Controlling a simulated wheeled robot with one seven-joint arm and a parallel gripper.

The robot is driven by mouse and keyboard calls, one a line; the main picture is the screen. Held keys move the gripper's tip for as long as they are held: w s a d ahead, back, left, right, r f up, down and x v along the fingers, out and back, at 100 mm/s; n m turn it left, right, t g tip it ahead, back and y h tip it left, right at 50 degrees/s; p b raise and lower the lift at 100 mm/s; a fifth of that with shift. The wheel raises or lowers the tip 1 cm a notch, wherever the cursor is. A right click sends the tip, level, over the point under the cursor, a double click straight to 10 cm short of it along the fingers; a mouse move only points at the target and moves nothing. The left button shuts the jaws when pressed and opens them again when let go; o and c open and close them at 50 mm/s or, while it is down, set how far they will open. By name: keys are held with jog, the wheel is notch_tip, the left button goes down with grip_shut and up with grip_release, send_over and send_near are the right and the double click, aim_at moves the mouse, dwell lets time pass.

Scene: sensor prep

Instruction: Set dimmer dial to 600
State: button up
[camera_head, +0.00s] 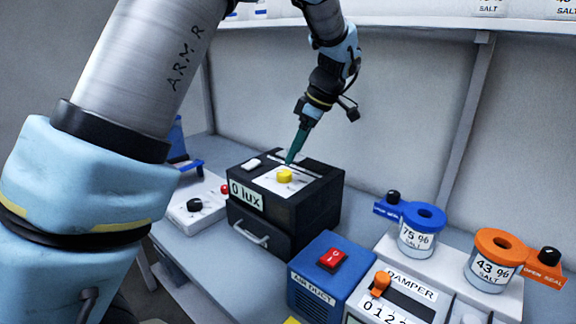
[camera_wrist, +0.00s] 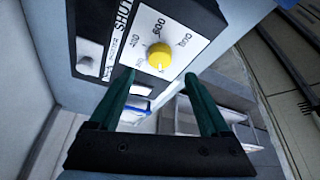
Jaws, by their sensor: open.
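The yellow dimmer dial (camera_head: 284,176) sits on a white plate on top of a black box (camera_head: 310,205). The box's display (camera_head: 245,194) reads "0 lux". In the wrist view the dial (camera_wrist: 159,56) is ringed by printed numbers, with 600 (camera_wrist: 159,27) above it and 800 to its right. A small mark shows at the dial's lower edge, too small to read surely. My gripper (camera_head: 292,158) is just above the box, near the dial. In the wrist view its green fingers (camera_wrist: 160,76) are open, with the dial beyond and between the tips, apparently not gripped.
A white switch (camera_head: 251,164) is on the same box, with a drawer handle (camera_head: 250,234) below. A blue air duct box (camera_head: 330,270) with a red switch and a damper unit (camera_head: 395,300) stand right. Blue (camera_head: 412,230) and orange (camera_head: 490,262) salt containers stand farther right. A white box with a black knob (camera_head: 194,205) is left.

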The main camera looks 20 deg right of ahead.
aim_at(285, 172)
jog(key=p+x, duration=0.2)
jog(key=x, duration=0.4)
jog(key=shift+w+a+f, duration=0.1)
jog(key=shift+w+f, duration=0.05)
jog(key=shift+f, duration=0.15)
grip_shut()
dwell(0.4)
